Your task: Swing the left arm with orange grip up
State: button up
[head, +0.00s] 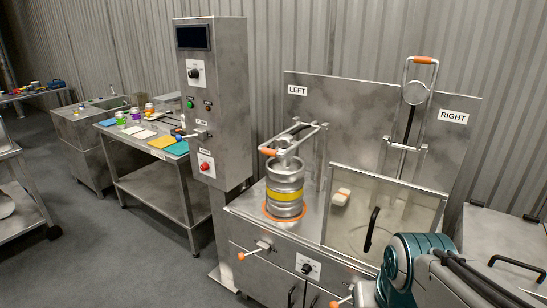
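The left arm (305,137) is a metal frame under the LEFT sign (298,90). It is down, lying forward over a steel keg (285,178) with a yellow band. Its orange grip (267,152) points toward the front left, just above the keg's top. The keg stands upright on an orange ring (299,219). The right arm (407,100) near the RIGHT sign (453,116) stands up, its orange grip (423,60) at the top. My teal and grey arm shows at the lower right, near the front of the machine. My gripper is out of view.
A clear panel (382,210) with a black handle (371,229) stands right of the keg. Orange-tipped levers (242,256) stick out of the machine's front. A control column (215,105) rises at left. Beyond it is a side table (140,185) with jars.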

aim_at(286, 148)
jog(key=u, duration=0.45)
jog(key=i, duration=1.3)
jog(key=z, duration=0.3)
